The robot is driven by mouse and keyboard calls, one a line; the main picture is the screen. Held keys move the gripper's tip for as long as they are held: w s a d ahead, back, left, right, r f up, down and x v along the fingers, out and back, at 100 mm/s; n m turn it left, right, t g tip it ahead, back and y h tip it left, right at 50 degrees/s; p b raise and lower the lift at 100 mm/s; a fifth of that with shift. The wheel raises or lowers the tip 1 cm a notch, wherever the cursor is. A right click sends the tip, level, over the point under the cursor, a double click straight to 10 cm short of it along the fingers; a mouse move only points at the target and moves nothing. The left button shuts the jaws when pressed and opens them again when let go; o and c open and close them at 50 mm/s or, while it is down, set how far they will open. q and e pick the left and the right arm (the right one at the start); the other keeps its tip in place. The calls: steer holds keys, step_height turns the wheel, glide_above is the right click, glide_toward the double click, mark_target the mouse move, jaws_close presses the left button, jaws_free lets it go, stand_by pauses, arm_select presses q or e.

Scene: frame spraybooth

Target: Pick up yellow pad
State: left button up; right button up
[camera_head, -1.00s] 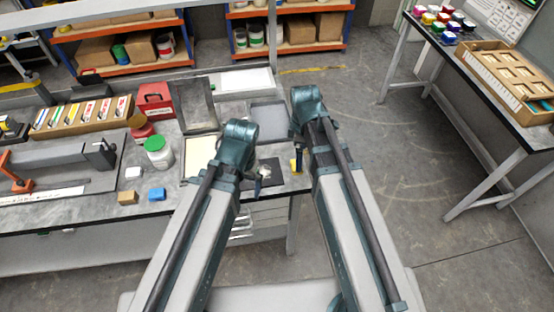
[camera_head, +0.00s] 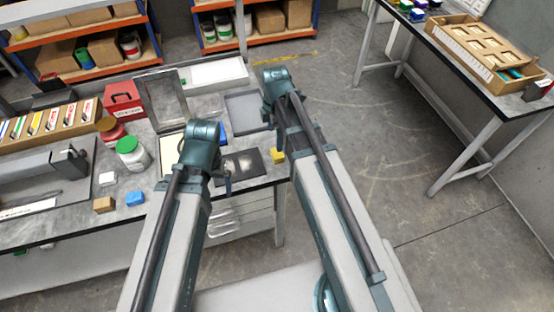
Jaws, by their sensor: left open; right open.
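The yellow pad (camera_head: 277,156) is a small yellow block at the right end of the workbench, close to its edge. It lies just left of my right arm, which partly crowds it in the head view. My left gripper (camera_head: 228,182) shows only in part beside my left arm, over the bench's front edge, left of the pad and apart from it. It is open and empty. The jaws of my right gripper are hidden behind my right arm. No gripper is seen touching the pad.
A dark square plate (camera_head: 240,165) lies left of the pad, and a grey tray (camera_head: 246,112) is behind it. A blue block (camera_head: 135,199), a tan block (camera_head: 104,204) and a green-lidded jar (camera_head: 132,153) stand left. The floor on the right is clear.

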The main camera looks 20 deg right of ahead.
steer(key=b, duration=0.3)
glide_above(275, 153)
step_height(275, 153, down, 4)
steer(key=shift+f, duration=0.25)
steer(key=f+b, duration=0.1)
steer(key=b, duration=0.1)
steer(key=f+b, duration=0.1)
steer(key=f, duration=0.1)
steer(key=f+b, duration=0.2)
steer(key=shift+d+f+b, duration=0.1)
steer(key=shift+d+b, duration=0.2)
steer(key=shift+d, duration=0.1)
arm_select(q)
step_height(275, 153, down, 10)
steer(key=shift+r, duration=0.25)
